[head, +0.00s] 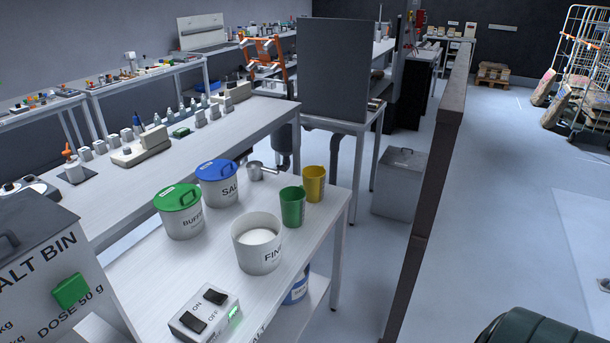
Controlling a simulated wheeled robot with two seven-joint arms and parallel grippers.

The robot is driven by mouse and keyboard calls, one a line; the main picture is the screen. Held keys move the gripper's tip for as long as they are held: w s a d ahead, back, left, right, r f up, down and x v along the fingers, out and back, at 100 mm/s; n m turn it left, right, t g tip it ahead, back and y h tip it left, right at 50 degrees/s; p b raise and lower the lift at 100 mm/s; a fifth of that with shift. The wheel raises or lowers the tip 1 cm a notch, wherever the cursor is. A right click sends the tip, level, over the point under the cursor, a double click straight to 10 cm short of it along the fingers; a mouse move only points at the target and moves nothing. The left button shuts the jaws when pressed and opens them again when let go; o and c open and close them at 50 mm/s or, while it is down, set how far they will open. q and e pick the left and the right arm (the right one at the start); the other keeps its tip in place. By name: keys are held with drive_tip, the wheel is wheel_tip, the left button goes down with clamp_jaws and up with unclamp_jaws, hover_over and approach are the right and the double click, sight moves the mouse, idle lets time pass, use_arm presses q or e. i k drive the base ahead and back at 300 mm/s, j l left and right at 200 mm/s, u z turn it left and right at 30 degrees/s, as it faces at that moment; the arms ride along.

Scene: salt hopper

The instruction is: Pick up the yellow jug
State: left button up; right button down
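The yellow jug (314,184) stands upright near the right end of the white table (225,258). It is just behind and to the right of a green jug (292,206), which stands close beside it. A metal scoop (258,171) lies to its left. Neither of my grippers shows in the head view, so I cannot see their state.
A white tub marked FIN (257,244) stands in front of the jugs. Tubs with a green lid (180,212) and a blue lid (217,184) stand to the left.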

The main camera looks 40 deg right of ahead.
sight(314, 177)
drive_tip(key=z, duration=1.3)
drive_tip(key=i+l+u, duration=0.1)
drive_tip(key=l, duration=0.3)
drive_tip(key=i+l, duration=0.25)
drive_tip(key=l, duration=0.2)
drive_tip(key=i+l+u, duration=0.15)
drive_tip(key=l, duration=0.3)
drive_tip(key=i+l, duration=0.15)
drive_tip(key=l, duration=0.3)
drive_tip(key=i+l+u, duration=0.15)
drive_tip(key=l, duration=0.3)
drive_tip(key=i+l+u, duration=0.1)
drive_tip(key=l, duration=0.35)
